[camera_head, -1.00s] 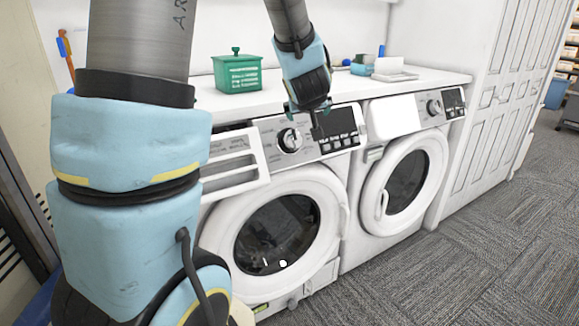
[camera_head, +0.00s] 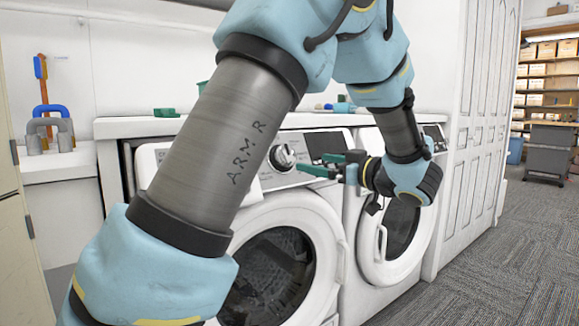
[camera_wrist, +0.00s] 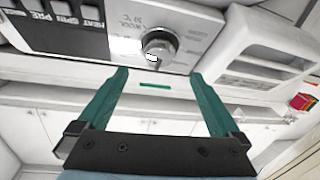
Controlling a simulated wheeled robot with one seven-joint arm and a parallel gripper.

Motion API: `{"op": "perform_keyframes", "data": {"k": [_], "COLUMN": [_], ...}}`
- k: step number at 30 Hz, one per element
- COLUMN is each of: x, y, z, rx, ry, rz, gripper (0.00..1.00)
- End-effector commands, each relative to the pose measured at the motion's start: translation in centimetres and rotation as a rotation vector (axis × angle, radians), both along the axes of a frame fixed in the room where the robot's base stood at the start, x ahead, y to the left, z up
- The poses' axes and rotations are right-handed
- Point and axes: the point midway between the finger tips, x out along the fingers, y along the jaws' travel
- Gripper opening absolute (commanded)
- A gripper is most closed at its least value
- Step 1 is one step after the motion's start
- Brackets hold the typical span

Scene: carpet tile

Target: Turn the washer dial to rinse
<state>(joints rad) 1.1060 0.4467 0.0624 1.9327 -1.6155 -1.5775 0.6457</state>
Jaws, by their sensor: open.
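The washer dial (camera_head: 282,157) is a round silver knob on the control panel of the left washer (camera_head: 335,225). My gripper (camera_head: 325,168) is to the right of the dial in the head view, level with the panel, with its green fingers pointing left. In the wrist view the dial (camera_wrist: 158,47) shows just beyond and between the two green fingertips of my gripper (camera_wrist: 157,75). The fingers are wide apart and empty. Whether a fingertip touches the dial cannot be told. The panel lettering near the dial is too small to read fully.
A second washer (camera_head: 408,230) stands to the right, its door closed. The detergent drawer (camera_wrist: 262,60) beside the dial appears pulled out. My arm crosses in front of the left washer. A green item (camera_head: 166,112) lies on the counter.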

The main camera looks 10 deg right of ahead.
Motion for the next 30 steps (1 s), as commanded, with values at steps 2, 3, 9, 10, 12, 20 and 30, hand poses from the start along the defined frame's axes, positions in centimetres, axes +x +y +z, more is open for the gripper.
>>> {"op": "perform_keyframes", "data": {"k": [2,3,9,10,12,20,30], "x": [1.1,1.8,5.0,5.5,6.3,8.1,8.2], "y": [0.8,1.3,3.2,3.5,4.0,5.0,5.1], "z": [0.0,0.0,0.0,0.0,0.0,0.0,0.0], "rx": [-0.001,0.000,-0.001,-0.001,-0.001,0.000,0.000], "ry": [0.001,0.000,0.000,0.000,0.000,0.001,0.001], "rz": [0.004,0.004,0.003,0.003,0.001,-0.002,-0.002], "gripper": [1.00,1.00,1.00,1.00,1.00,1.00,0.93]}}
